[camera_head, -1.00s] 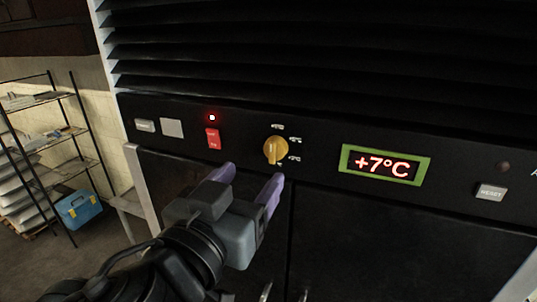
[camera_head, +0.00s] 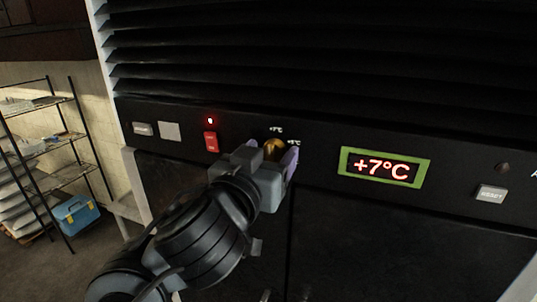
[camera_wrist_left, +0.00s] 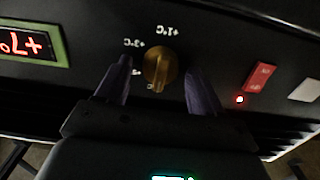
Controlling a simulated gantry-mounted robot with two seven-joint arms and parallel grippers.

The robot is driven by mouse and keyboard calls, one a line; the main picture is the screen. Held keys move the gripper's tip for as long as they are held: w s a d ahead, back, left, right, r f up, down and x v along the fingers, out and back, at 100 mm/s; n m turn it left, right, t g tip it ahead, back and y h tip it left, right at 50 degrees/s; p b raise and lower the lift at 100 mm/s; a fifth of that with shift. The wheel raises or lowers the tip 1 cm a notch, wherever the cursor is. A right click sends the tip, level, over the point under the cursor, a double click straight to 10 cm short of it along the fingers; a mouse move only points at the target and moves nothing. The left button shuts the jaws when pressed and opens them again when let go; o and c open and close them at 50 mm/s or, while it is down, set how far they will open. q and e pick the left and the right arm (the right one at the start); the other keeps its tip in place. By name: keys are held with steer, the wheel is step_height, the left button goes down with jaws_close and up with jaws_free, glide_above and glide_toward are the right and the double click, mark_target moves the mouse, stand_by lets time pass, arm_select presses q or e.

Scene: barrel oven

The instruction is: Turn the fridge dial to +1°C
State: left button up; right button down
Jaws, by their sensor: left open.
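The yellow fridge dial (camera_head: 275,149) sits on the black control panel, with small temperature marks around it. It also shows in the left wrist view (camera_wrist_left: 160,69), where the picture is upside down. The display (camera_head: 384,167) in its green frame reads +7°C. My left gripper (camera_head: 271,158) is open, with its purple fingers on either side of the dial. In the left wrist view the left gripper (camera_wrist_left: 158,83) shows a gap between each finger and the dial. The lower part of the dial is hidden by the gripper in the head view. My right gripper is not in view.
A red switch (camera_head: 211,142) with a lit red lamp (camera_head: 210,120) is left of the dial. A grey reset button (camera_head: 491,193) is at the right. Black louvres (camera_head: 320,60) lie above the panel. A shelf rack (camera_head: 45,160) and blue box (camera_head: 76,215) stand at far left.

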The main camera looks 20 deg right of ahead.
arm_select(q)
steer(key=c, duration=1)
steer(key=shift+c, duration=0.2)
